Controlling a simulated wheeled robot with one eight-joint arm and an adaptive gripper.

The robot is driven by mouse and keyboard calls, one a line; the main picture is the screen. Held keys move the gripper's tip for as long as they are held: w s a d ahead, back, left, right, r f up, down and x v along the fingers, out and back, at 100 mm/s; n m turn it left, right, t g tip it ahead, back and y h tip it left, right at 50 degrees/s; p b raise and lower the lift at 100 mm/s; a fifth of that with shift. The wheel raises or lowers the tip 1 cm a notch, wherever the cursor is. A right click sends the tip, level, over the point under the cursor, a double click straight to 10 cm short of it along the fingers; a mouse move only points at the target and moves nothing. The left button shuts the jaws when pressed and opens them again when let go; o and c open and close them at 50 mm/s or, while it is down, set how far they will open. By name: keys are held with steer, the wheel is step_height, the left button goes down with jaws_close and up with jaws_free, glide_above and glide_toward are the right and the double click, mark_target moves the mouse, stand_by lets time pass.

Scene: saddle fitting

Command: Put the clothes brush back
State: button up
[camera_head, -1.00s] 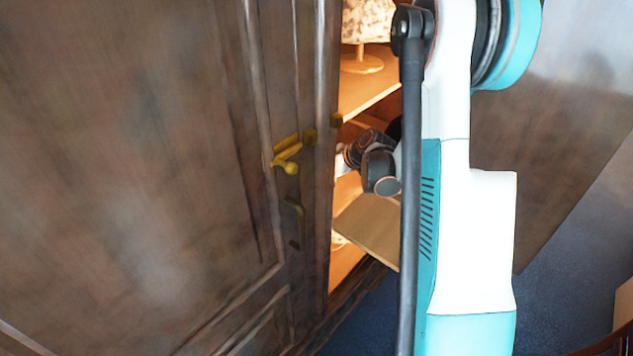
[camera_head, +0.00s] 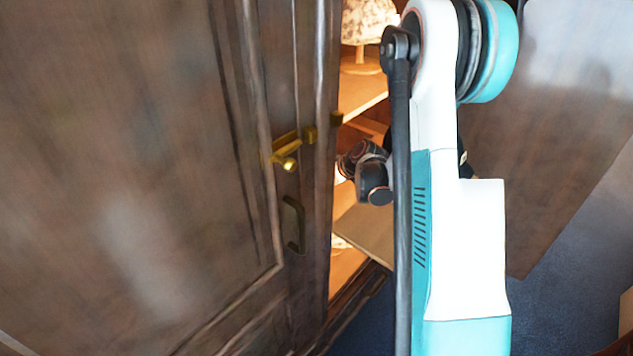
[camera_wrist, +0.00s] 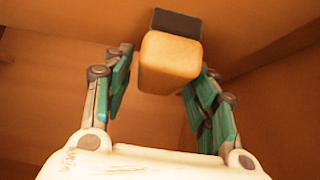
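The clothes brush, a pale wooden block (camera_wrist: 170,62) with a dark strip along its far side, shows in the wrist view between and just beyond my fingertips. My gripper (camera_wrist: 168,62) has its teal-padded fingers spread on either side of it. A narrow gap shows between the left finger and the block; the right finger is close to it, and I cannot tell if it touches. In the head view my wrist reaches into the wardrobe (camera_head: 290,110), and my gripper and the brush are hidden there.
A lamp with a patterned shade (camera_head: 367,20) stands on the upper shelf (camera_head: 362,92). The closed-looking left door (camera_head: 120,150) with a brass handle (camera_head: 284,163) borders the opening. The other door (camera_head: 545,130) stands open on the right. Wooden panels surround my gripper in the wrist view.

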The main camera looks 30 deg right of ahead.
steer(key=shift+r, duration=0.1)
steer(key=shift+s+d+r, duration=0.1)
steer(key=shift+r, duration=0.15)
steer(key=p+v, duration=0.4)
steer(key=v, duration=0.7)
steer(key=shift+s, duration=0.2)
steer(key=shift+r, duration=0.15)
